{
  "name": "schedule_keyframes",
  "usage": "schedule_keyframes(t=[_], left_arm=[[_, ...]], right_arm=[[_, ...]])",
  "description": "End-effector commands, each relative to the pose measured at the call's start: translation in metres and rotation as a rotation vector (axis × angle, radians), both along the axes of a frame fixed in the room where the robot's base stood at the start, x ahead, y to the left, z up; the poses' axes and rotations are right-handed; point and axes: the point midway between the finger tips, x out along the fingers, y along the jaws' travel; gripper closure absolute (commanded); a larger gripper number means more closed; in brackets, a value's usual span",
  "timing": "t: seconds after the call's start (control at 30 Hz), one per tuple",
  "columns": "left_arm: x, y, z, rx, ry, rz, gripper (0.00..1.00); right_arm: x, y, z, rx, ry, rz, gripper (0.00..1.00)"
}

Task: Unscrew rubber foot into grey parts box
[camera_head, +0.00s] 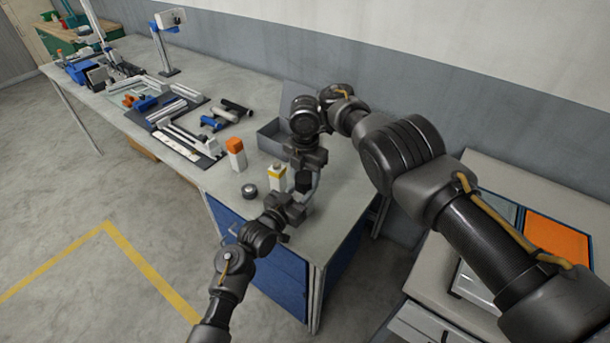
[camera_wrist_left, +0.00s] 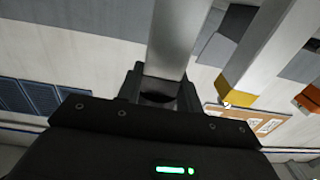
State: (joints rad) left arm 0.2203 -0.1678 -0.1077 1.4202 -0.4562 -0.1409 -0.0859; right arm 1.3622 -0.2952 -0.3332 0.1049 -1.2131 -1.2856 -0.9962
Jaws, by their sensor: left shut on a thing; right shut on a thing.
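My left gripper (camera_head: 296,202) is low over the near end of the bench, shut on a pale metal piece (camera_head: 314,187). In the left wrist view the piece is a silver bar (camera_wrist_left: 180,38) rising from between the dark jaws (camera_wrist_left: 158,92). My right gripper (camera_head: 306,168) comes down from above, just over the left one, and is shut. A small dark block (camera_head: 303,183) shows just under its jaws; I cannot tell for sure that it is the rubber foot. The open grey parts box (camera_head: 271,140) stands behind my right gripper, partly hidden by it.
Tools and frame parts lie on a dark mat (camera_head: 172,125) farther along. An orange panel (camera_head: 557,238) lies on the right table.

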Motion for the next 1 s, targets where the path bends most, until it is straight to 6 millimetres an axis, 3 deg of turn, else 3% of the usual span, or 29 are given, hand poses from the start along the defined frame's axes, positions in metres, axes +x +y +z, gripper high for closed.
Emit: schedule_keyframes(t=[0.3,0.5,1.0], left_arm=[[0.0,0.0005,-0.0006,0.001,0.001,0.001,1.0],[-0.0001,0.0004,-0.0006,0.001,0.001,0.001,1.0],[-0.0001,0.0004,-0.0006,0.001,0.001,0.001,1.0]], right_arm=[[-0.0001,0.0001,0.0007,0.0,0.0,0.794,0.76],[0.0,0.0,0.0011,0.0,0.0,1.113,0.76],[0.0,0.0,0.0012,0.0,0.0,1.136,0.76]])
